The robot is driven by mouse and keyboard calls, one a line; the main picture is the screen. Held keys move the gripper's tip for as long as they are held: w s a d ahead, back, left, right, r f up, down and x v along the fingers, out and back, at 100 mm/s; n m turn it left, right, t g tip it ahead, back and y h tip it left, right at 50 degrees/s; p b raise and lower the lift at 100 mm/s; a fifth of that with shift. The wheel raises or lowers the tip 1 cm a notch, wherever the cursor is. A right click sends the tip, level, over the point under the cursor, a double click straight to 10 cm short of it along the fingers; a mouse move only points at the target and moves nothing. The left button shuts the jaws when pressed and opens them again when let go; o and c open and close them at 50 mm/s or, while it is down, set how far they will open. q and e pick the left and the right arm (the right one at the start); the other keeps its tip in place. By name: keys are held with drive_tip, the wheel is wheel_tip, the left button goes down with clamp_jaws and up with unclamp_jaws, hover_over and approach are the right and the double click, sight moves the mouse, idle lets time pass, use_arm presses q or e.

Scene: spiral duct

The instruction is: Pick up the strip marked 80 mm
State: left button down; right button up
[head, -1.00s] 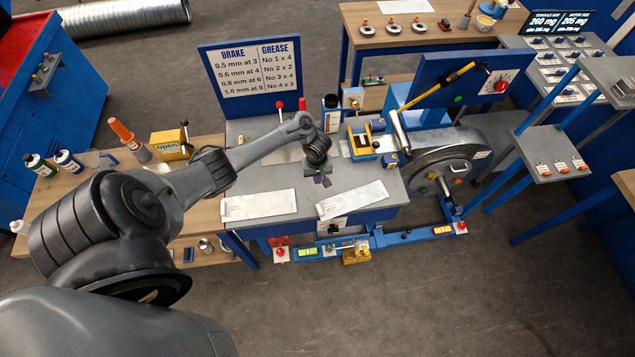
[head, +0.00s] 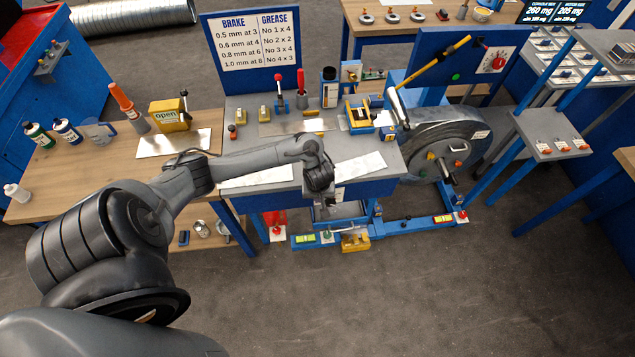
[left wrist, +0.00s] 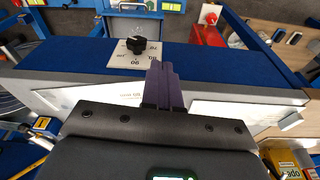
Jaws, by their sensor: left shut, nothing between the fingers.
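Two pale metal strips lie on the grey bench top. The right strip (head: 362,168) also shows at the left in the left wrist view (left wrist: 95,98), with small upside-down lettering that seems to read 80 mm. The left strip (head: 255,176) shows at the right in the left wrist view (left wrist: 235,112); I cannot read a mark on it. My left gripper (head: 322,200) is by the bench's front edge, between the two strips. In the left wrist view its dark fingers (left wrist: 163,80) are together and empty, apart from both strips. My right gripper is not in view.
A dial with a black knob (left wrist: 136,46) sits on the blue bench front. Behind the strips stand a red-knobbed lever (head: 279,92) and a yellow fixture (head: 360,113). A large grey drum (head: 440,150) is at the right. Another plate (head: 172,143) lies on the wooden table.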

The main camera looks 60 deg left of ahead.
use_arm(q)
drive_tip(key=w+a+b, duration=0.1)
drive_tip(key=w+a, duration=0.1)
drive_tip(key=a, duration=0.1)
drive_tip(key=w+a+b, duration=0.1)
drive_tip(key=w+a, duration=0.1)
drive_tip(key=a, duration=0.2)
drive_tip(key=w+a+b, duration=0.1)
drive_tip(key=a, duration=0.3)
drive_tip(key=shift+w+a+f, duration=0.1)
drive_tip(key=shift+w+f, duration=0.15)
drive_tip(key=shift+w, duration=0.15)
drive_tip(key=shift+f, duration=0.35)
drive_tip(key=shift+s+f+p, duration=0.1)
drive_tip(key=shift+f+p, duration=0.15)
drive_tip(key=shift+p, duration=0.05)
drive_tip(key=shift+f, duration=0.2)
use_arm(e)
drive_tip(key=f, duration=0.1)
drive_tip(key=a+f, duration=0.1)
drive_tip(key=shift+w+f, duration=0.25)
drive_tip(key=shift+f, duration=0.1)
